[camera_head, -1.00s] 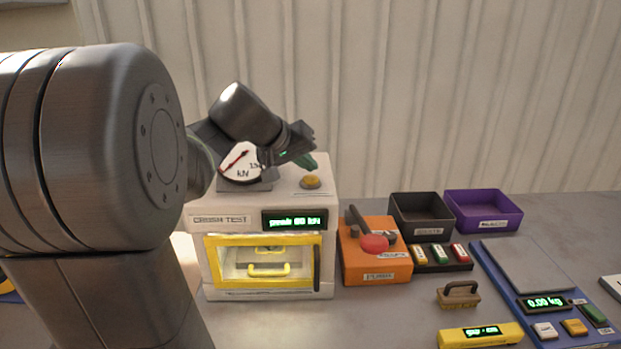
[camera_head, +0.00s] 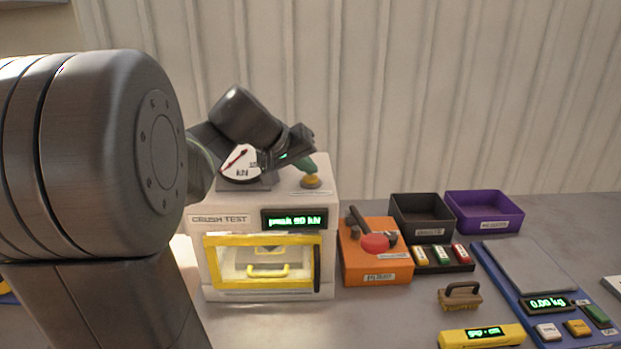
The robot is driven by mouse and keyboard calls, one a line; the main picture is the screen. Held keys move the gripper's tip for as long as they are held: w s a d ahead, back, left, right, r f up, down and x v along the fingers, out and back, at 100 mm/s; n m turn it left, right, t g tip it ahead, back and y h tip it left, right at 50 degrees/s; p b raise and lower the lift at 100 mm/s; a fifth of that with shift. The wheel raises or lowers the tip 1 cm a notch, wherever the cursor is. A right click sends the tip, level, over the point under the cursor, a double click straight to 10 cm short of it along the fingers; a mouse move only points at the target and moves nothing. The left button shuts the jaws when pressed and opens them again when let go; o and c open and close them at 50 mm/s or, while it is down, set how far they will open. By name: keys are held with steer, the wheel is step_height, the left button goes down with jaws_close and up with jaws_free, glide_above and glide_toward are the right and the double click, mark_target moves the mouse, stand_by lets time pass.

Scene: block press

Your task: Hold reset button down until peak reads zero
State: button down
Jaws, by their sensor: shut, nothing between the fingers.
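The crush tester (camera_head: 260,245) is a pale box with a yellow-framed door. Its green display (camera_head: 293,220) shows a peak in kN that looks like 90. A yellow round button (camera_head: 311,182) sits on its top at the right. I take it as the reset button; its label is too small to read. My gripper (camera_head: 308,169) is shut and empty, its greenish fingertips pointing down at the button and seeming to touch it. I cannot tell whether the button is pressed in. A dial (camera_head: 242,162) with a red needle stands to the left, partly hidden by my arm.
An orange box (camera_head: 376,262) with a red button stands right of the tester. Behind it are a black bin (camera_head: 420,228) and a purple bin (camera_head: 485,222). A blue scale (camera_head: 500,285) is at right.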

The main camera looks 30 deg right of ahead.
mark_target(306, 179)
steer(key=shift+f+b, duration=0.45)
steer(key=shift+f, duration=0.05)
stand_by(2.2)
steer(key=shift+r+p, duration=0.65)
steer(key=shift+r, duration=0.35)
steer(key=shift+r+p, duration=1.75)
steer(key=shift+r, duration=0.75)
steer(key=shift+a, duration=0.1)
